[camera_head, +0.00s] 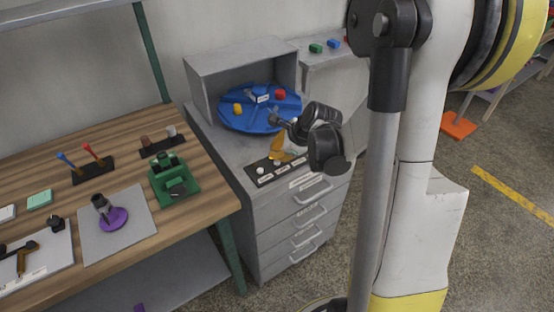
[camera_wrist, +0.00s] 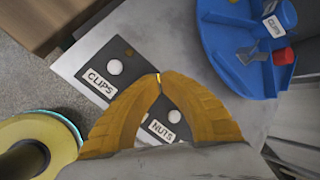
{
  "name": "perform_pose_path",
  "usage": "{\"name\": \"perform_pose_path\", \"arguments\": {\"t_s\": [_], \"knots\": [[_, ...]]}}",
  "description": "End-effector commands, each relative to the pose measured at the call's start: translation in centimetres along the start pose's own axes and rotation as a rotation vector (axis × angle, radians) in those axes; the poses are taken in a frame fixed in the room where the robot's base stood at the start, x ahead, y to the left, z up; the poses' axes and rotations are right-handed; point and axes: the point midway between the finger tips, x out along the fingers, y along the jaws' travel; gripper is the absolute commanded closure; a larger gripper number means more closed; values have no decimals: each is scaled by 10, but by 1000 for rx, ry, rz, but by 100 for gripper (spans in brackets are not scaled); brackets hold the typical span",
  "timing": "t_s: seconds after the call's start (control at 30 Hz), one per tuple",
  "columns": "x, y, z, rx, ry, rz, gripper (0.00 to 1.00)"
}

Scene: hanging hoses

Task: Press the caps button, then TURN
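The black button panel (camera_head: 257,181) lies on top of the grey drawer cabinet. In the wrist view the panel (camera_wrist: 84,66) shows a white button (camera_wrist: 115,67) by a CLIPS label and a white button (camera_wrist: 174,116) by a NUTS label. I cannot make out a caps or TURN label; my fingers cover part of the panel. A blue turntable (camera_head: 237,121) stands behind the panel, also at the upper right of the wrist view (camera_wrist: 222,50). My gripper (camera_wrist: 159,76) is shut and empty, its yellow fingertips together above the panel between the two buttons. It also shows in the head view (camera_head: 279,152).
The turntable carries a red part (camera_head: 280,94), a yellow part (camera_head: 238,108) and a blue part (camera_head: 261,92). A grey open box (camera_head: 205,73) surrounds its back. A wooden workbench (camera_head: 125,180) with tools and a green fixture (camera_head: 173,180) stands at the left.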

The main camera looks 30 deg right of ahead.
Motion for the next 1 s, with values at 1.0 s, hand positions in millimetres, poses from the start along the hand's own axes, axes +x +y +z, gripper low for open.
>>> {"name": "perform_pose_path", "arguments": {"t_s": [1.0], "knots": [[-112, 0, 0, 1, 1, 0, 100]]}}
